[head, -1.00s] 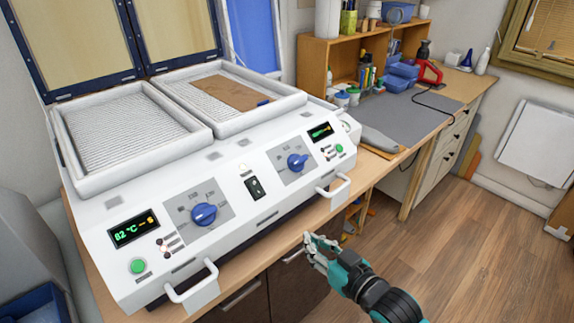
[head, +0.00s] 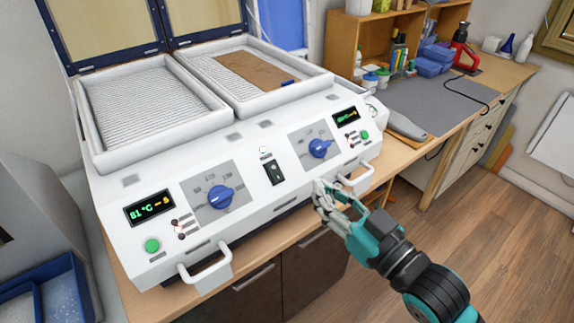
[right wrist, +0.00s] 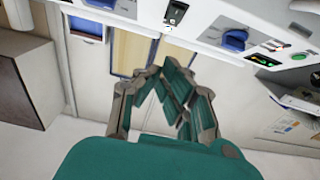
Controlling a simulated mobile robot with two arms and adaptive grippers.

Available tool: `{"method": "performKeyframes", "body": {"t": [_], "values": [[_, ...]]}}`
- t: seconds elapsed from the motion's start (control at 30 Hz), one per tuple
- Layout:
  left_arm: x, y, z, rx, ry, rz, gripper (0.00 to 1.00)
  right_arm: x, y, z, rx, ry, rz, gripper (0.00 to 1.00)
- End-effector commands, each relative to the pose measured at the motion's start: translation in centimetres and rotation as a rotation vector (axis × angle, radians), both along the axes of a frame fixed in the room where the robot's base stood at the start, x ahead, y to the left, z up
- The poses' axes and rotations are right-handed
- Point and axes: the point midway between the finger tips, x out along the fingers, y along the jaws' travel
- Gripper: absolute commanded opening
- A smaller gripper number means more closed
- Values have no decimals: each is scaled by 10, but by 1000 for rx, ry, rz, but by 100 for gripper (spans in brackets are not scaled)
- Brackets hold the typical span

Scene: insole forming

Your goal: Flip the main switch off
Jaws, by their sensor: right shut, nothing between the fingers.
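The main switch (head: 274,172) is a black rocker in the middle of the white machine's sloped front panel, between two blue knobs. It also shows at the top of the right wrist view (right wrist: 176,13). My right gripper (head: 319,190) is shut and empty, in front of the panel's lower edge, to the right of and below the switch and apart from it. In the right wrist view its fingers (right wrist: 163,72) come together below the panel. My left gripper is not in view.
The left knob (head: 220,196) and right knob (head: 319,148) flank the switch. A blue bin (head: 85,262) stands at the lower left.

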Motion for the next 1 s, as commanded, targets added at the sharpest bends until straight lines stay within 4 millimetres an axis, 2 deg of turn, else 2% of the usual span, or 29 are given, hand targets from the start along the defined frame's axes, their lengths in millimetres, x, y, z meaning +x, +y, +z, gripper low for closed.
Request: {"method": "performKeyframes", "body": {"t": [0.23, 0.37, 0.4, 0.63, 1.0], "values": [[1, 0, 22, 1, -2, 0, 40, 44, 32, 10, 3, -2, 0, 0], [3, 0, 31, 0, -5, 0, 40, 65, 48, 11, 1, -1, 1, 0], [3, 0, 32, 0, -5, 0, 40, 70, 51, 5, -1, 3, 0, 0], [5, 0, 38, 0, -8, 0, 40, 86, 63, -16, -1, 0, 0, 0], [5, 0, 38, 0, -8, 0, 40, 89, 65, -21, -2, -1, 0, 0]]}}
